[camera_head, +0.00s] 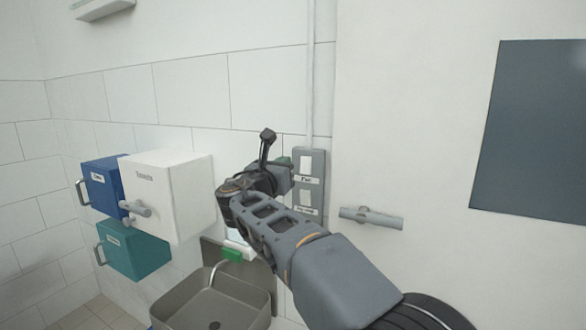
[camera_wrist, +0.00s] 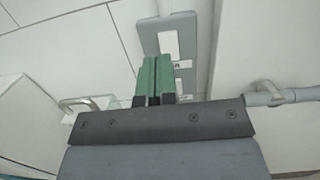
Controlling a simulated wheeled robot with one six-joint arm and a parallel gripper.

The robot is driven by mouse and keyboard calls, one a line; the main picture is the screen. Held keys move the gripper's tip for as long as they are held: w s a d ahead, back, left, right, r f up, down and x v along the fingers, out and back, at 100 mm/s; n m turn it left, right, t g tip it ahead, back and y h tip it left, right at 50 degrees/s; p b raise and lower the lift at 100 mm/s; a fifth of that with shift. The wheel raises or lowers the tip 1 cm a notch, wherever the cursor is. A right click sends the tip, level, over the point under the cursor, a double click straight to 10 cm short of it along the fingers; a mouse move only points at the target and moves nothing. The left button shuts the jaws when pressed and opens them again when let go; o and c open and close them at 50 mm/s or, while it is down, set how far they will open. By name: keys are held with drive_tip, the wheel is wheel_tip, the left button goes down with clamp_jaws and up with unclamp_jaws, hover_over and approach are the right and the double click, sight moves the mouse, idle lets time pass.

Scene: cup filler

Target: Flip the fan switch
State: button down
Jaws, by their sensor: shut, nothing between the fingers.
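A grey switch panel (camera_head: 319,170) is on the wall. It has an upper white rocker switch (camera_head: 306,163) above a label that seems to read "Fan", and a lower white switch (camera_head: 306,198) with its own label. My gripper (camera_head: 284,162) is just left of the panel at the height of the upper switch. In the wrist view the green fingers (camera_wrist: 155,58) are shut together and empty. They overlap the left edge of the panel (camera_wrist: 200,35), just below and left of the upper switch (camera_wrist: 169,44). Contact cannot be told.
A grey conduit (camera_head: 311,90) runs up from the panel. A grey handle (camera_head: 371,217) sticks out to the right. White (camera_head: 185,190), blue (camera_head: 100,190) and teal (camera_head: 135,252) boxes are on the left wall. A sink (camera_head: 255,297) is below my arm.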

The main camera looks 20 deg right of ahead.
drive_tip(key=shift+s+a+r+b, duration=0.2)
drive_tip(key=shift+s+a, duration=0.6)
drive_tip(key=shift+s+a+r+b, duration=0.15)
drive_tip(key=shift+s+a+r, duration=0.05)
drive_tip(key=shift+s+a, duration=0.6)
drive_tip(key=s+f+m+g+y, duration=0.25)
drive_tip(key=f+m, duration=0.35)
drive_tip(key=f, duration=0.3)
drive_tip(key=s+f+m+g+y, duration=0.1)
drive_tip(key=f+m+g+y, duration=0.3)
drive_tip(key=f, duration=0.5)
drive_tip(key=s+a+f+m+g+y, duration=0.2)
drive_tip(key=s+f+m+y, duration=0.6)
drive_tip(key=s+f+m, duration=0.6)
drive_tip(key=shift+s+a+m, duration=0.35)
drive_tip(key=shift+s+m, duration=0.85)
drive_tip(key=shift+s, duration=0.9)
